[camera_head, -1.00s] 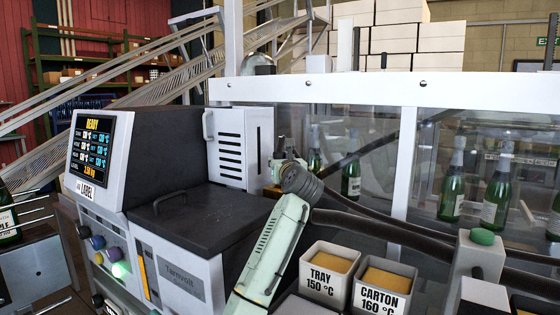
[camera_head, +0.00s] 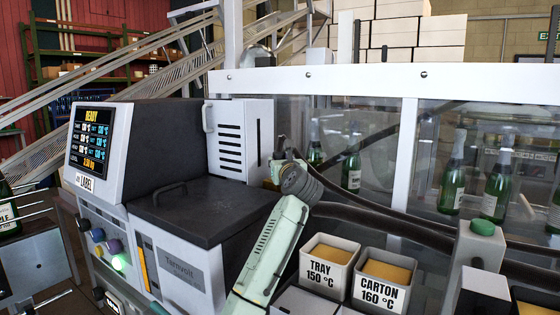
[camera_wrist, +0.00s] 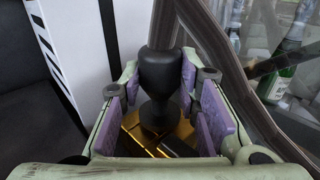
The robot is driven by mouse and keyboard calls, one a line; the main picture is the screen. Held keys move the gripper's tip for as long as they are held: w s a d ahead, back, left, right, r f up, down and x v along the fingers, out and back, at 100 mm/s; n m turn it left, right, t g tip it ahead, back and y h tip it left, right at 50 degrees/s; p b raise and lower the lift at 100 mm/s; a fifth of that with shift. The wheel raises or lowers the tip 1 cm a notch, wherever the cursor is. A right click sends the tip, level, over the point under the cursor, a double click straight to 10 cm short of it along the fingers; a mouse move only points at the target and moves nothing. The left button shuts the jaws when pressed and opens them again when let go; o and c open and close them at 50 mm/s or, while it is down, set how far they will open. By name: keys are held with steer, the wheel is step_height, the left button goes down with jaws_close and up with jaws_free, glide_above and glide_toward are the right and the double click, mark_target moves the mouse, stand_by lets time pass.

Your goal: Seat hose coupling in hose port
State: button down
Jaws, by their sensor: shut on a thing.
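The hose coupling (camera_wrist: 160,72) is a black, stepped round piece in the middle of the wrist view, joined to a dark hose running up from it. My gripper (camera_wrist: 158,92) is shut on it, with purple pads at its left and right sides. The coupling looks upright, above a yellow-gold lit surface (camera_wrist: 140,138). I cannot make out the hose port, nor whether the coupling touches anything below. In the head view my gripper (camera_head: 280,165) is small, beside the white slotted box of the machine, and the coupling is hard to make out there.
The grey melter (camera_head: 180,275) with its dark lid (camera_head: 200,212) stands left of my arm. Tubs marked TRAY (camera_head: 325,272) and CARTON (camera_head: 382,287) stand right. Dark hoses (camera_head: 400,225) cross behind them. A framed clear guard (camera_head: 375,125) with bottles behind lies beyond.

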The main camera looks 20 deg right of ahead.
steer(key=shift+f, duration=0.35)
steer(key=c, duration=1.1)
jaws_free()
steer(key=shift+s, duration=0.15)
steer(key=s, duration=0.4)
steer(key=s+a, duration=0.1)
steer(key=s, duration=0.6)
steer(key=shift+s+a, duration=0.25)
steer(key=shift+s, duration=0.1)
